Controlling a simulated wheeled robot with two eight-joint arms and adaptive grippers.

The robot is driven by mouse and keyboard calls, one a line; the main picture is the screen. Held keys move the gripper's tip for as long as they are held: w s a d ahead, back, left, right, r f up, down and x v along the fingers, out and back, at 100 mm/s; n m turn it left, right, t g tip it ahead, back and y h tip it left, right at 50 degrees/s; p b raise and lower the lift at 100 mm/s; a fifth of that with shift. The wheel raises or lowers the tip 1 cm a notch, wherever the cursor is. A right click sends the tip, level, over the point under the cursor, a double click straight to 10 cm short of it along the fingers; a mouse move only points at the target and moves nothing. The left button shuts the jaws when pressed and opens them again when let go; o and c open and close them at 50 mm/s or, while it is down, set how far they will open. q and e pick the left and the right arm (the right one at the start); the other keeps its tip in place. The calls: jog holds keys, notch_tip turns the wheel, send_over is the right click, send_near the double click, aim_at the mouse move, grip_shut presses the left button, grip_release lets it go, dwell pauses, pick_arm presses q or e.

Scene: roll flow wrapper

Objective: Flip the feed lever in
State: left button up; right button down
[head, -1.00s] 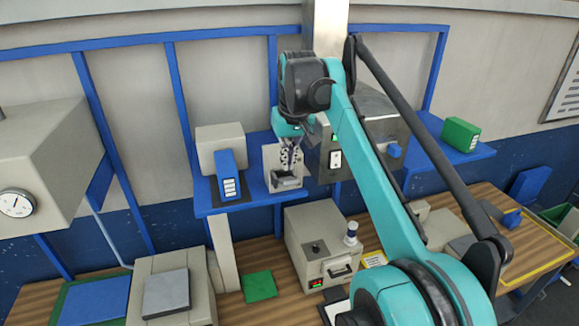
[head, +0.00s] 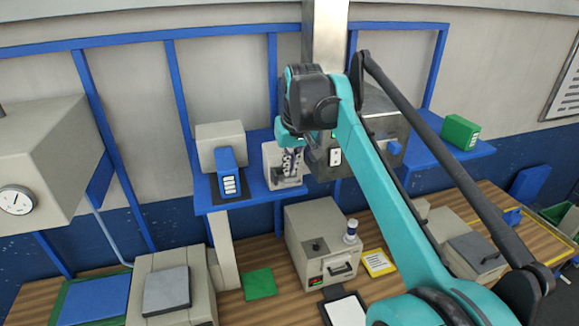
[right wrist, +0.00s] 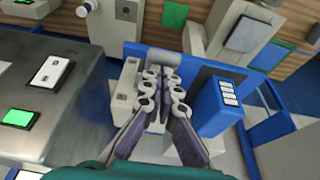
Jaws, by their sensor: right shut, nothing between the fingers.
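The feed unit is a small off-white housing (head: 269,154) on the blue shelf; it also shows left of my fingers in the right wrist view (right wrist: 125,84). A grey rounded bar (right wrist: 163,58), which looks like the feed lever, lies across just beyond my fingertips. In the head view a grey part (head: 288,184) shows low at the unit, mostly behind the fingers. My right gripper (head: 291,172) points down in front of the unit, shut and empty; its tips (right wrist: 161,74) are close to the bar. I cannot tell if they touch. My left gripper is out of view.
A blue box (head: 229,173) with a white label stands left of the unit, close to my fingers. A metal cabinet (right wrist: 55,110) with a green-lit button stands on the other side. The blue shelf (head: 209,204) has little free room here.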

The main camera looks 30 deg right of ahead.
jog(key=shift+s+f, duration=0.1)
jog(key=shift+s+a+f+t+b, duration=0.1)
jog(key=shift+s+f+t+b, duration=0.4)
jog(key=shift+t+b, duration=0.55)
notch_tip(320, 180, down, 6)
jog(key=s+t+h+b, duration=0.2)
jog(key=t+b, duration=0.6)
jog(key=b, duration=0.1)
jog(key=shift+a, duration=0.25)
